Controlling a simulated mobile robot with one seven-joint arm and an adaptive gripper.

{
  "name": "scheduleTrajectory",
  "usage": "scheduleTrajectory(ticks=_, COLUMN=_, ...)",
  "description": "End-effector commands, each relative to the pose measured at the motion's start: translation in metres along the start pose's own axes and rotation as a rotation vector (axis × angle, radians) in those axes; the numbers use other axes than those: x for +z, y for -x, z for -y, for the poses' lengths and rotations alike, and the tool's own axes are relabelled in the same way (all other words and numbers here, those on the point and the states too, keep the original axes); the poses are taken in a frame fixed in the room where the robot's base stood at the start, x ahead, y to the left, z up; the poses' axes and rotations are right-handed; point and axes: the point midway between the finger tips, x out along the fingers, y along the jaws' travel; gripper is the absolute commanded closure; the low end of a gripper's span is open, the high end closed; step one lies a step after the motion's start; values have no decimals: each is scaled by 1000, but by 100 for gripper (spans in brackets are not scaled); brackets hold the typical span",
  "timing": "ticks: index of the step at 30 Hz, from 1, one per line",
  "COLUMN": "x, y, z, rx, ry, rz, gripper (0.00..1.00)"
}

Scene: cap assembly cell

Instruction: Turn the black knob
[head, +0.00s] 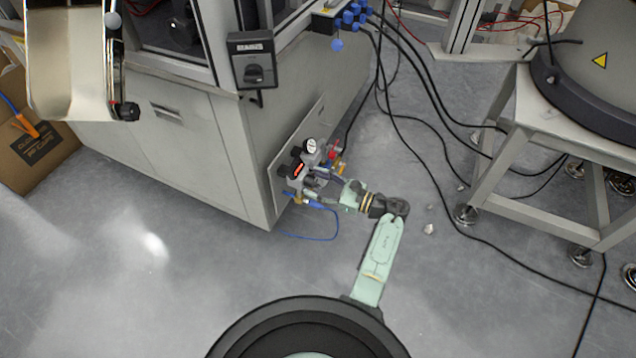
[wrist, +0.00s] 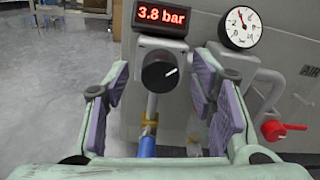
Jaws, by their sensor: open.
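In the head view my gripper (head: 326,185) is beside the valve assembly on the cabinet's side, and the knob is too small to make out there.
A dial gauge (wrist: 240,27) and a red-handled valve (wrist: 284,130) are right of the knob. A blue hose (wrist: 147,146) runs below it. The cabinet (head: 195,150) also bears a black MAINS rotary switch (head: 255,75). A metal stand (head: 500,160) and floor cables lie to the right.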

Motion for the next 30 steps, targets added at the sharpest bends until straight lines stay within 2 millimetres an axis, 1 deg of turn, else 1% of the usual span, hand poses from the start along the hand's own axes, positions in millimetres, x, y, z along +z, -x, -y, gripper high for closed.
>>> scheduleTrajectory(ticks=1, x=0, y=0, z=0, rx=0, ry=0, rz=0, gripper=49)
scheduleTrajectory(ticks=2, x=0, y=0, z=0, rx=0, ry=0, rz=0, gripper=51)
scheduleTrajectory(ticks=22, x=0, y=0, z=0, rx=0, ry=0, rz=0, gripper=96)
scheduleTrajectory(ticks=23, x=0, y=0, z=0, rx=0, ry=0, rz=0, gripper=97)
scheduleTrajectory(ticks=30, x=-1, y=1, z=0, rx=0, ry=-23, rz=0, gripper=97)
